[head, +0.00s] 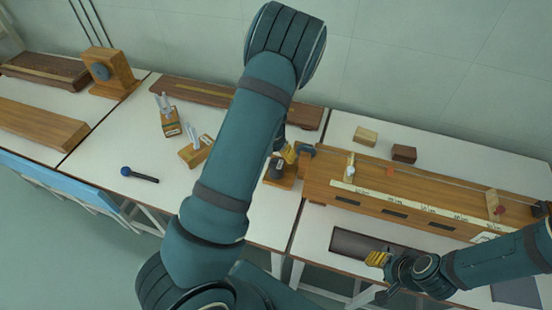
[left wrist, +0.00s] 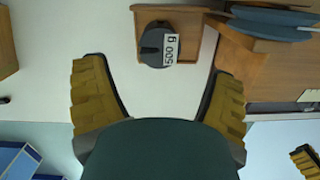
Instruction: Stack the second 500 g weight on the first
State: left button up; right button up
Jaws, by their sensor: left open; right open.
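A dark round weight labelled "500 g" (left wrist: 157,45) sits on a wooden base (left wrist: 197,45) in the left wrist view, with a slot in its top. In the head view the dark weight (head: 277,167) stands on the small wooden base (head: 283,184), partly hidden by my left arm. I make out only one weight; whether another lies beneath it I cannot tell. My left gripper (left wrist: 160,80) is open and empty, its yellow fingers apart just short of the weight; it also shows in the head view (head: 290,152). My right gripper (head: 378,258) is open and empty at the lower right.
Two small blocks (head: 404,153) lie behind the bench.

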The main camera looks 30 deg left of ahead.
pick_arm(q)
notch_tip(320, 180, up, 6)
jog(key=p, duration=0.1)
jog(key=s+d+f+m, duration=0.9)
jog(key=s+m, duration=0.2)
jog(key=m, duration=0.7)
jog(key=s+d+m+t+h, duration=0.1)
jog(key=s+d+m+h, duration=0.2)
jog(key=d+m, duration=0.9)
jog(key=s+m, duration=0.1)
jog(key=m, duration=0.4)
jog(key=shift+d+r+h, duration=0.3)
jog(key=shift+r+h, duration=0.1)
jog(key=shift+s, duration=0.1)
jog(key=f+b, duration=0.2)
jog(key=f, duration=0.1)
jog(key=f+b, duration=0.1)
jog(key=b, duration=0.1)
jog(key=shift+s+d+f, duration=0.1)
jog(key=shift+s+f, duration=0.2)
jog(key=shift+f, duration=0.05)
jog(key=shift+r, duration=0.2)
